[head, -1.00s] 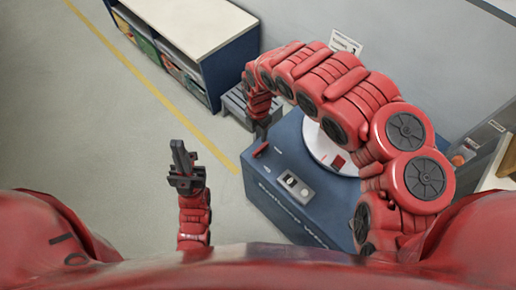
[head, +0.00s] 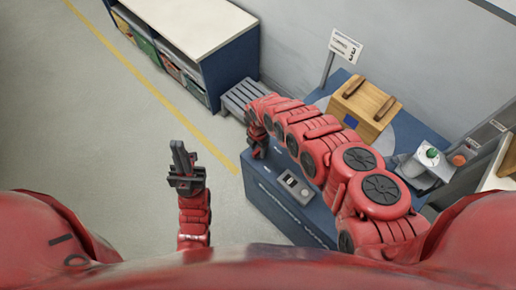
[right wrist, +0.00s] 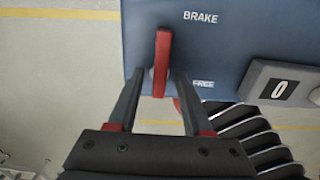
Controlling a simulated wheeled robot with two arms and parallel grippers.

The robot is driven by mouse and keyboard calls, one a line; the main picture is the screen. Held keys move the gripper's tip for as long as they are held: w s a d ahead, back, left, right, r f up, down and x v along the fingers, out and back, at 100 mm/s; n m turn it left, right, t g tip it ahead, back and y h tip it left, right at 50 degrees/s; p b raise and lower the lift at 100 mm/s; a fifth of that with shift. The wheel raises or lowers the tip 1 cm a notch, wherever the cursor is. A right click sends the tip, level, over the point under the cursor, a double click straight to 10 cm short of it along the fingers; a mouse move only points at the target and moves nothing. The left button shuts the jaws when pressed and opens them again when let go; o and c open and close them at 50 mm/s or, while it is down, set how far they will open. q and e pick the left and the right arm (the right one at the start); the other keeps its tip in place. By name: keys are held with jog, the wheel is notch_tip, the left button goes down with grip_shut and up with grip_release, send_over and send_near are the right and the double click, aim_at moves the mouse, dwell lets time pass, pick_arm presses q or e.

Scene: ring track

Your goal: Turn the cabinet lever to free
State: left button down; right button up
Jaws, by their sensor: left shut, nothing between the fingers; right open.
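The blue cabinet (head: 262,183) stands right of centre in the head view. Its red lever (right wrist: 162,62) shows in the right wrist view on the blue face (right wrist: 215,50), beside the printed words BRAKE and FREE. The lever's upper end is level with BRAKE and its lower end is near FREE. My right gripper (right wrist: 160,80) is open, with one finger on each side of the lever's lower part. In the head view my right gripper (head: 257,151) is at the cabinet's left corner and mostly hides the lever. My left gripper (head: 181,160) is shut and empty over the floor.
A counter panel (right wrist: 283,88) reading 0 sits beside the lever. A wooden box (head: 364,104), a sign (head: 345,46) and a device with a green top (head: 430,155) stand toward the back. A shelf unit (head: 195,40) is behind. The floor at left is clear.

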grip_shut()
dwell(0.3)
